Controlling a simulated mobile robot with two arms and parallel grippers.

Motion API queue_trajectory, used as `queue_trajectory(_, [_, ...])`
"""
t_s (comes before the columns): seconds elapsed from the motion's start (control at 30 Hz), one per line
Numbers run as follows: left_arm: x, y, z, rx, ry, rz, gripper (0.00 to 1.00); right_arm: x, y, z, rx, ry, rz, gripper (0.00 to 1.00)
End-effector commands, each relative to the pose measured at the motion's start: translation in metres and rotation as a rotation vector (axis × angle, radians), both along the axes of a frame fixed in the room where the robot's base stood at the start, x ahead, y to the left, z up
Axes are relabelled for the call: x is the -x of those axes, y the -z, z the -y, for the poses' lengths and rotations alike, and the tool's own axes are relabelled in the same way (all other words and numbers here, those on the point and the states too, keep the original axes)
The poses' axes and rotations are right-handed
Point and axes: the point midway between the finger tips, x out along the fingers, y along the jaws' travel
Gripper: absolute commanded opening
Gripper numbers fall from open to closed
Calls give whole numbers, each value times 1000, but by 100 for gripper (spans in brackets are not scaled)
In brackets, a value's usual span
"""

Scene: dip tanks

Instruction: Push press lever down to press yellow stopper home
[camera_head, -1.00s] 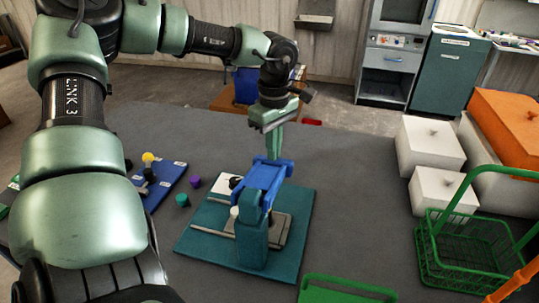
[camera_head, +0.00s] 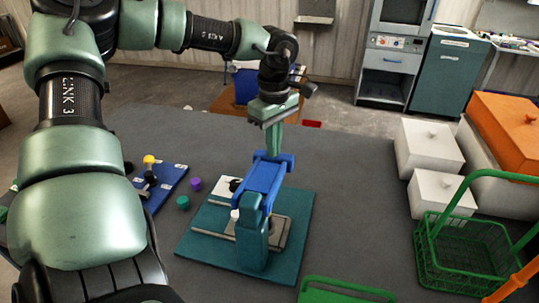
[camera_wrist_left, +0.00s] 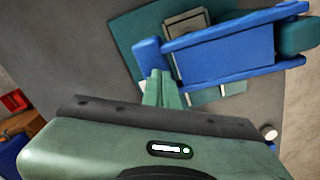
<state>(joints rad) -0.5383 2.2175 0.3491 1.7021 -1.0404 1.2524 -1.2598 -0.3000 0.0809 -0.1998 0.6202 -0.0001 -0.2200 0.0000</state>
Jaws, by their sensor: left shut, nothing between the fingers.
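The press stands on a teal base plate (camera_head: 292,253) with a teal post (camera_head: 252,240). Its blue lever (camera_head: 264,178) reaches away from the post and ends in a crossbar (camera_head: 285,160). My left gripper (camera_head: 274,148) is shut and empty, its fingertips at the crossbar; contact is not certain. In the left wrist view, the closed fingers (camera_wrist_left: 165,82) overlap the blue crossbar (camera_wrist_left: 148,58). A white object (camera_head: 235,214) shows partly under the lever. A yellow knob (camera_head: 149,159) stands on the blue rack; I cannot tell whether it is the stopper, and none shows under the lever.
A green stopper (camera_head: 183,202) and a purple one (camera_head: 196,184) lie between the blue rack (camera_head: 172,183) and the press. A green basket (camera_head: 465,252) and white boxes (camera_head: 428,147) stand at right. The grey table is clear between press and boxes.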

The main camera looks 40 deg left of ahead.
Motion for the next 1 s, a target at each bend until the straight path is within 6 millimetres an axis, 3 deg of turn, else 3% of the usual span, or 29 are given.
queue_trajectory(1.0, [0,-85,0,0,-1,1,0,0,-52,-2,-2,1,0,36])
